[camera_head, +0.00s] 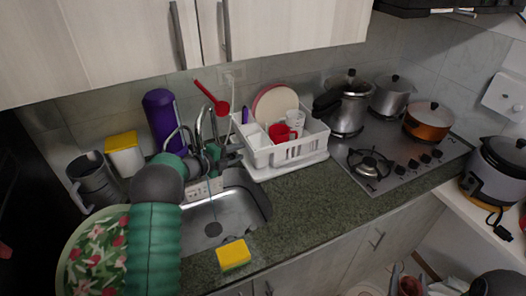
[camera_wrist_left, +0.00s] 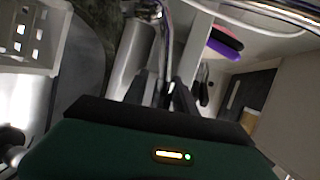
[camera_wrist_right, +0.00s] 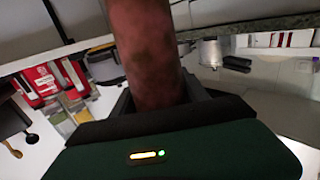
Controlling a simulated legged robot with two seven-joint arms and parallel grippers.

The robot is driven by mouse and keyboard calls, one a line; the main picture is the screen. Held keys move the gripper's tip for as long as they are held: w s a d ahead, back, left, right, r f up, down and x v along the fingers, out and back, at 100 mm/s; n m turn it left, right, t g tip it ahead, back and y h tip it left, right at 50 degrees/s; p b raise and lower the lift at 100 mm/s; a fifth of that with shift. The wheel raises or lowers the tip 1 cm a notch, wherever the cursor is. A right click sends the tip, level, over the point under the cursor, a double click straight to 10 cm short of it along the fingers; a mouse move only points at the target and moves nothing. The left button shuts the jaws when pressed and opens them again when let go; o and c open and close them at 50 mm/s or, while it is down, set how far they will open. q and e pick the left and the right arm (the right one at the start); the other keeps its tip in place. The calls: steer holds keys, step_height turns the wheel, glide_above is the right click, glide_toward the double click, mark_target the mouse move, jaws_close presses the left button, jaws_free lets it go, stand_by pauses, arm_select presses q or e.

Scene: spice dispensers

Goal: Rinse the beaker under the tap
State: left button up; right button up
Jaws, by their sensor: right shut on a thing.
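The tap (camera_head: 200,118) stands behind the steel sink (camera_head: 238,200); a thin bluish streak below it may be water. My left gripper (camera_head: 212,158) is beside the tap. In the left wrist view its dark fingers (camera_wrist_left: 165,95) are close to the metal spout (camera_wrist_left: 165,45); whether they are apart is unclear. My right gripper (camera_head: 410,286) is low at the right, away from the sink. In the right wrist view it is shut on a reddish-brown upright cylinder (camera_wrist_right: 145,55). I cannot tell if this is the beaker. A clear cup (camera_head: 296,119) stands in the dish rack.
The white dish rack (camera_head: 292,153) holds plates and a red cup (camera_head: 279,133). A yellow sponge (camera_head: 233,254) lies at the sink's front edge. A purple bottle (camera_head: 161,112) and grey mug (camera_head: 93,178) stand left. Pots stand on the hob (camera_head: 395,160) at right.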

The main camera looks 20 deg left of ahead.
arm_select(q)
steer(key=shift+o, duration=1.1)
steer(key=shift+a, duration=0.1)
steer(key=v, duration=1.2)
steer(key=shift+b, duration=0.45)
steer(key=shift+f, duration=0.1)
